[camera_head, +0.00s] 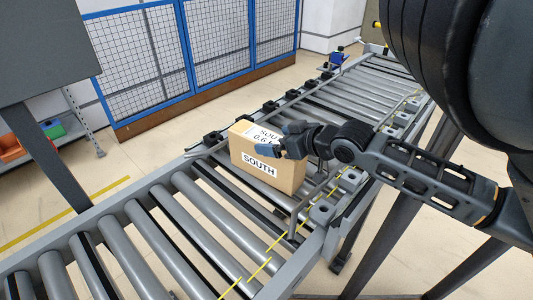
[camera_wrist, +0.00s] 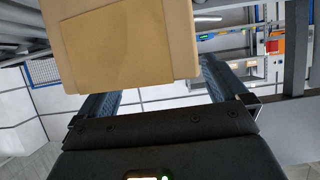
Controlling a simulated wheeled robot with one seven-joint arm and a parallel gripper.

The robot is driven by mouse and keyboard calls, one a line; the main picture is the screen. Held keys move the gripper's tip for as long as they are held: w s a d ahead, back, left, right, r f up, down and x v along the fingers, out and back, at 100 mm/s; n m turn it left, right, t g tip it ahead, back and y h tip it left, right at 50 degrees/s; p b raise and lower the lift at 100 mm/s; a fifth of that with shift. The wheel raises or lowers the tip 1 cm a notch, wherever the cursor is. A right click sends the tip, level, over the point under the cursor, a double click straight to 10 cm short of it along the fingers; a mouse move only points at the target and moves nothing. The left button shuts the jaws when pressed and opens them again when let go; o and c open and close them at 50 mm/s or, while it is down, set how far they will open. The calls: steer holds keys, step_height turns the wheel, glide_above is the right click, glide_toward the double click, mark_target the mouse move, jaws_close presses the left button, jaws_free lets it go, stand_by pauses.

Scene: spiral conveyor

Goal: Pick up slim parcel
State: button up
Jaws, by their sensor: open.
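The slim parcel is a tan cardboard box (camera_head: 273,178) standing on the roller conveyor in the head view, with a white "SOUTH" label on its side and another label on top. My gripper (camera_head: 281,139) is at the box's upper right, its blue-grey fingers over the top area. In the wrist view the box (camera_wrist: 120,50) fills the upper left. The gripper's two fingers (camera_wrist: 158,88) are spread wide there; the box hides the left fingertip, and the right finger is beside the box's right edge. Whether a finger touches the box cannot be told.
The roller conveyor (camera_head: 137,247) runs from lower left to upper right, with raised side rails. A blue-framed mesh fence (camera_head: 125,60) stands behind it. A grey post (camera_head: 45,150) and coloured bins (camera_head: 10,147) are at left. Rollers in front of the box are clear.

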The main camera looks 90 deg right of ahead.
steer(key=shift+x, duration=1.05)
jaws_close()
